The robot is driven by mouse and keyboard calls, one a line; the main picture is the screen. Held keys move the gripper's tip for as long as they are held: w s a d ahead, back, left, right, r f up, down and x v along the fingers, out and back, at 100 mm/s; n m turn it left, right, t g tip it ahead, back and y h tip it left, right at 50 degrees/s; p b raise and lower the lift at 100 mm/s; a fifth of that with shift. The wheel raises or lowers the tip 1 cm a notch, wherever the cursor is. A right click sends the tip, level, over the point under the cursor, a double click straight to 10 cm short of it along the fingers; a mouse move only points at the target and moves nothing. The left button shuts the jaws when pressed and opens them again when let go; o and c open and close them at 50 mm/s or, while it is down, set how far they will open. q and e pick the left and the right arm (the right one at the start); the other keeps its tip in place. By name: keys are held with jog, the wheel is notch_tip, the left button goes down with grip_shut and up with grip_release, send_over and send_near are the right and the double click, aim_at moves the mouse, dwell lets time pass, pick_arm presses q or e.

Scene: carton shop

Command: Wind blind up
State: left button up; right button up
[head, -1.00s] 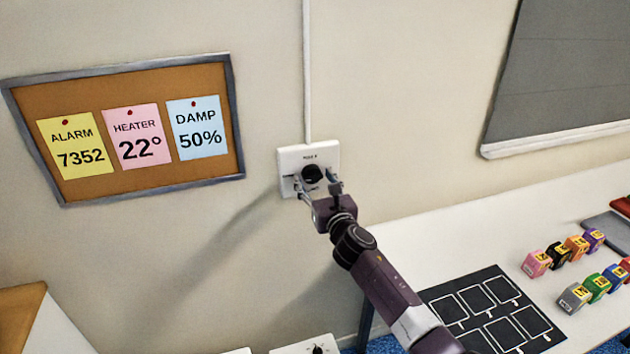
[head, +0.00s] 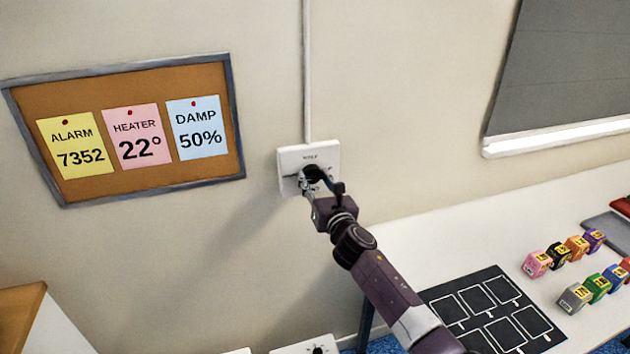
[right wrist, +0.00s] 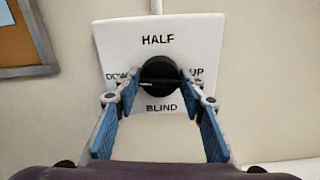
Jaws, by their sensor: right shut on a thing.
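The blind control is a white square wall plate (head: 288,162) with a black round knob (right wrist: 158,77). In the right wrist view the plate reads HALF at the top, DOWN at left, UP at right and BLIND below. A small pale mark shows on the knob's left side, toward DOWN. My right gripper (head: 322,180) is shut on the knob, one finger at each side of it. The grey blind (head: 570,70) hangs at the upper right of the head view, with a white bar (head: 555,138) along its bottom. My left gripper is not in view.
A cork board (head: 205,175) with three notes hangs to the left. A white conduit (head: 307,70) rises from the plate. Below right, a white table (head: 450,245) holds a black mat (head: 490,310) and several coloured blocks. Another control plate (head: 305,345) shows at the bottom edge.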

jog(key=m, duration=0.4)
jog(key=shift+f, duration=0.1)
jog(key=m+b, duration=0.1)
jog(key=m, duration=0.8)
jog(key=shift+b, duration=0.35)
jog(key=m, duration=0.8)
jog(key=shift+m+b, duration=0.3)
jog(key=shift+b, duration=0.1)
jog(key=m, duration=0.4)
jog(key=shift+m, duration=0.3)
jog(key=m, duration=0.4)
jog(key=shift+m, duration=2.2)
